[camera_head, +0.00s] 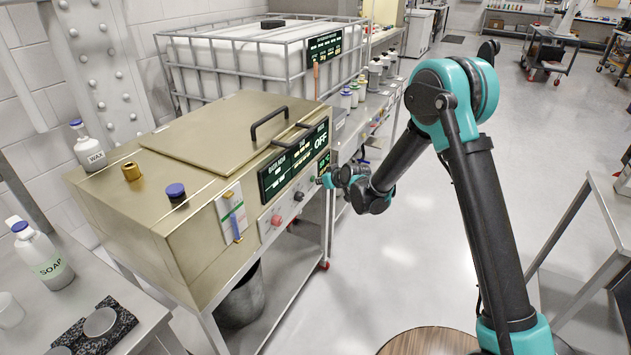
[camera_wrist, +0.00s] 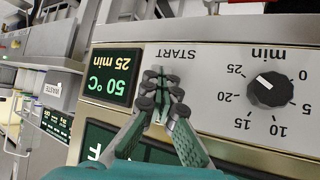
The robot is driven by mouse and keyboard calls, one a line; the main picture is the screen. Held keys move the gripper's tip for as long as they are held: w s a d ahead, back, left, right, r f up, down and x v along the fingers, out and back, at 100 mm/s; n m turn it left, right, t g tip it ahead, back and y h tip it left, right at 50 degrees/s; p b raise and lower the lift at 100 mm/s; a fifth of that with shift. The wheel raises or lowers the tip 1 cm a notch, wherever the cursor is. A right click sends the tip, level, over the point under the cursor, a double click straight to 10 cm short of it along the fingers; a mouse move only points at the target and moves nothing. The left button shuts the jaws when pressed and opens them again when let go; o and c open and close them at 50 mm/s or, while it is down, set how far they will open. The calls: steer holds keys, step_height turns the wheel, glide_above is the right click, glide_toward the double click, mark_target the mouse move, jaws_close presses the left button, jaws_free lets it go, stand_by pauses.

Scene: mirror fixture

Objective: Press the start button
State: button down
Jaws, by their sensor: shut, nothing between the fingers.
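The brass-coloured bath machine (camera_head: 160,228) stands on a steel cart, its control panel facing my arm. In the wrist view, upside down, a START label (camera_wrist: 178,54) is on the pale panel (camera_wrist: 215,62). My gripper (camera_wrist: 162,88) is shut and empty, its fingertips at the panel beside the label. The fingers cover the spot by the label, so the start button is largely hidden; I cannot tell whether they touch it. In the head view my gripper (camera_head: 323,181) is at the panel's far end. A display (camera_wrist: 114,76) reads 50 °C, 25 min.
A black minutes knob (camera_wrist: 270,90) is right of the fingers in the wrist view. The machine's larger display (camera_head: 292,160) shows OFF. Lid handles (camera_head: 268,121) stick up above. The floor right of the cart is open.

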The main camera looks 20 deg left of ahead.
steer(key=shift+s+d, duration=0.1)
steer(key=shift+d, duration=0.8)
steer(key=shift+d, duration=0.1)
steer(key=shift+s+d, duration=0.2)
steer(key=shift+d, duration=2.2)
